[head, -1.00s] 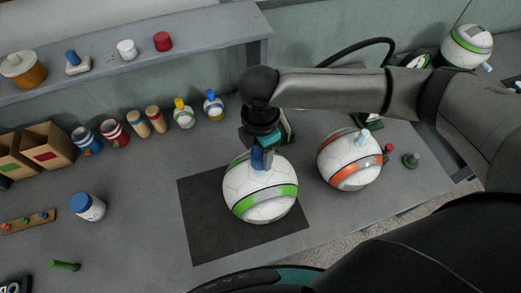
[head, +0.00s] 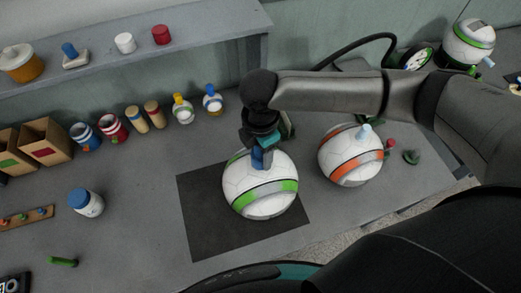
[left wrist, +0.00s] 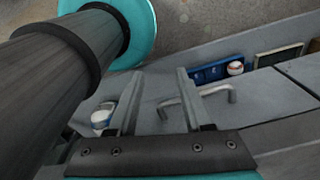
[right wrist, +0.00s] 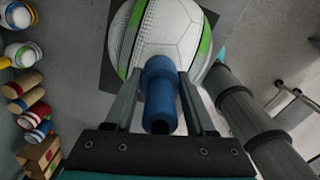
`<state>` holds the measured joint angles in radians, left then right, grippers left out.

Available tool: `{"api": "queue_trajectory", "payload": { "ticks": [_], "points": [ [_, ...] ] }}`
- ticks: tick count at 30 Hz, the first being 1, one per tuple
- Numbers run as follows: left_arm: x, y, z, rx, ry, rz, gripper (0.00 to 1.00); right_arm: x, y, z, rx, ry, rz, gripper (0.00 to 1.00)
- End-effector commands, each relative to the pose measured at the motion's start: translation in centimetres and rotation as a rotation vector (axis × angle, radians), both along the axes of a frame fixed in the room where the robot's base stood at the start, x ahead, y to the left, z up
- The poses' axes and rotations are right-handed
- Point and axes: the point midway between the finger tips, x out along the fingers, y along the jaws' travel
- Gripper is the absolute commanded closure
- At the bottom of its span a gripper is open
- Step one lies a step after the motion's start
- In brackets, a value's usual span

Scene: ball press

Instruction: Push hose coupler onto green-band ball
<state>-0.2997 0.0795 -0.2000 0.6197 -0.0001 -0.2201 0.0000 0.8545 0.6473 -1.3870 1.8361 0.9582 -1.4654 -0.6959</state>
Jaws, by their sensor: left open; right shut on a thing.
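The green-band ball (head: 259,184), white with a green and grey band, sits on the dark mat (head: 207,240). My right gripper (head: 259,150) is above it, pointing down. In the right wrist view the right gripper (right wrist: 160,100) is shut on the blue hose coupler (right wrist: 158,85), whose far end meets or nearly meets the top of the green-band ball (right wrist: 165,35). The contact spot itself is hidden by the coupler. My left gripper (left wrist: 155,105) is open and empty in the left wrist view, and is not seen in the head view.
An orange-band ball (head: 349,160) with a pale nozzle stands right of the mat. Bottles, jars and boxes (head: 42,142) line the bench's back. A white jar with blue lid (head: 86,202) and a green piece (head: 63,262) lie left. Bench between them and the mat is clear.

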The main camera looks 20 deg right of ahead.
Motion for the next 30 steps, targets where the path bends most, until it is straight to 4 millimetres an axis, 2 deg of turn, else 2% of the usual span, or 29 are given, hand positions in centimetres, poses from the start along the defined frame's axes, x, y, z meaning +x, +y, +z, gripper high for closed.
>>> {"api": "queue_trajectory", "payload": {
  "ticks": [2, 3, 11, 19, 23, 26, 30],
  "points": [
    [0.0, 0.0, -0.1, 0.0, 0.0, 0.0, 0.5, 0.0, 0.0, -0.3, 0.0, 0.0, 0.0, 1.0],
    [0.0, 0.0, -0.1, 0.0, 0.0, 0.0, 0.5, 0.0, 0.0, -0.2, 0.0, 0.0, 0.0, 0.41],
    [0.0, 0.0, 0.0, 0.0, 0.0, 0.0, 0.5, 0.0, 0.0, -0.1, 0.0, 0.0, 0.0, 0.11],
    [0.0, 0.0, 0.0, 0.0, 0.0, 0.0, 0.5, 0.0, 0.0, -0.1, -0.001, 0.0, 0.0, 0.1],
    [0.0, 0.0, -0.1, 0.0, 0.0, 0.0, 0.5, 0.0, 0.0, 0.8, -0.001, -0.001, -0.001, 0.1],
    [0.0, 0.0, -0.1, 0.0, 0.0, 0.0, 0.5, 0.1, 0.0, 2.4, 0.0, -0.003, 0.0, 0.1],
    [0.0, 0.0, -0.1, 0.0, 0.0, 0.0, 0.5, 0.1, 0.0, 5.8, 0.002, -0.007, 0.001, 0.1]
  ]
}}
